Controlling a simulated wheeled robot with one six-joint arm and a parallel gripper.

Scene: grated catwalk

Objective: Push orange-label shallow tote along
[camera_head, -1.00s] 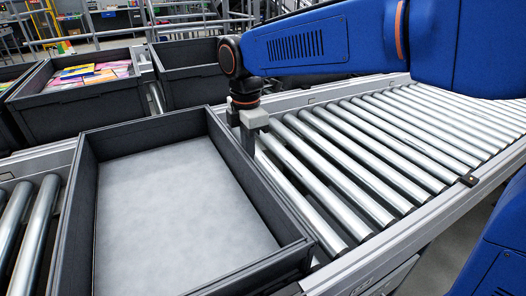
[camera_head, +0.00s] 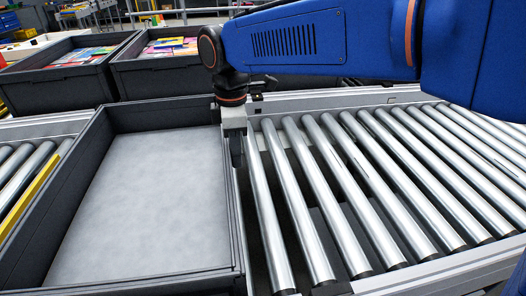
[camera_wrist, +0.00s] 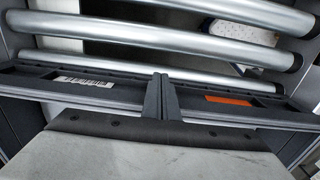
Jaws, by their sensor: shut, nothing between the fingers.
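The shallow tote (camera_head: 130,284) is dark grey with a bare pale floor and sits on the roller conveyor at the left. Its orange label (camera_wrist: 228,99) shows in the wrist view on one wall, with a white barcode label (camera_wrist: 83,81) on the same wall. My gripper (camera_head: 236,160) points down at the outer side of the tote's right wall. It also shows in the wrist view (camera_wrist: 162,92), its fingers together and empty, crossing the middle of that wall. I cannot tell whether they touch it.
Bare rollers (camera_head: 345,190) run free to the right of the tote, with a metal side rail (camera_head: 440,272) in front. Two deep totes stand behind, one at left (camera_head: 60,92) and one at middle (camera_head: 165,78), holding coloured packets. A yellow strip (camera_head: 30,196) lies left of the tote.

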